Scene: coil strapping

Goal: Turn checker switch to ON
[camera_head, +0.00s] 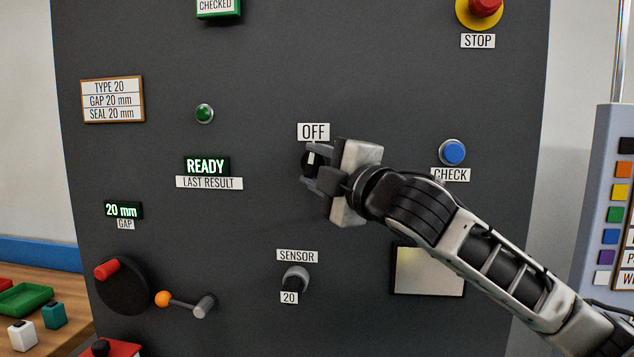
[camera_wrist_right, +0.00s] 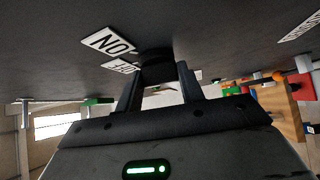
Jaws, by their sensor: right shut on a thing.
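The checker switch (camera_head: 309,162) is a black round knob with a white mark, on the dark grey panel (camera_head: 250,60). An OFF label (camera_head: 313,132) sits just above it. My right gripper (camera_head: 319,168) is shut on the knob, with its fingers above and below it, and hides part of it. In the right wrist view the knob (camera_wrist_right: 155,62) is between the fingers. The ON label (camera_wrist_right: 108,42) and the OFF label (camera_wrist_right: 120,66) show beside it there. The ON label is hidden in the head view. My left gripper is not in view.
A blue CHECK button (camera_head: 453,152) is right of my gripper, and a red STOP button (camera_head: 484,6) is at the top right. A SENSOR knob (camera_head: 294,279) is below. A READY display (camera_head: 206,166) is to the left, above a crank with an orange ball (camera_head: 162,299).

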